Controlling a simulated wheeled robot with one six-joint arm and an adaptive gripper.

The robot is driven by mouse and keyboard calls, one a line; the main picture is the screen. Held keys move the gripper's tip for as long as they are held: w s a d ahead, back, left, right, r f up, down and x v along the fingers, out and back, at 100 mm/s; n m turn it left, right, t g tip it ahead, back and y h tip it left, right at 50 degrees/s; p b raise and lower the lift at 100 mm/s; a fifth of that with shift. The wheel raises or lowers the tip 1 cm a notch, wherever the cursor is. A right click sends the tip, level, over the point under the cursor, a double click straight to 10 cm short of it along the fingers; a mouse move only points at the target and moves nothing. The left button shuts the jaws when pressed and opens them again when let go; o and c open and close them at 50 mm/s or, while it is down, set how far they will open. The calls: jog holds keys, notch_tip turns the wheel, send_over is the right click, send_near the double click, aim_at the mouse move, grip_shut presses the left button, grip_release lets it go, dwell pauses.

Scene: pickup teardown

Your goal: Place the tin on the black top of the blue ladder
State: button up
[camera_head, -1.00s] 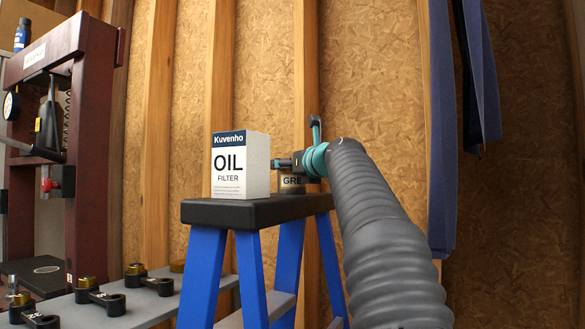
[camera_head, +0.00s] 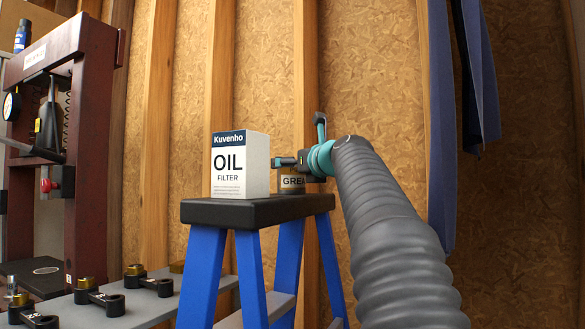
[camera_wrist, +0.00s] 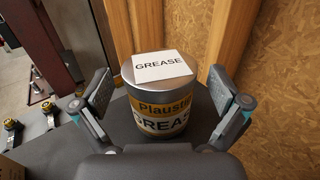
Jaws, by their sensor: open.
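The grease tin (camera_wrist: 158,95), silver with a yellow and white label and a white card on its lid, stands upright on the black top of the blue ladder (camera_wrist: 205,105). In the head view the tin (camera_head: 292,183) stands on the ladder's black top (camera_head: 255,209), behind and right of the oil filter box, partly hidden by my gripper. My gripper (camera_wrist: 163,106) is open, with one finger on each side of the tin and gaps visible between. In the head view my gripper (camera_head: 288,162) is at the height of the tin's upper part.
A white and blue oil filter box (camera_head: 240,165) stands on the ladder top, left of the tin. A dark red press (camera_head: 90,150) stands at the left. A grey bench (camera_head: 125,305) holds several black fittings. A stud wall is behind.

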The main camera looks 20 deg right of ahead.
jog(key=s+b, duration=0.1)
jog(key=s, duration=0.9)
jog(key=shift+d, duration=0.15)
dwell(1.0)
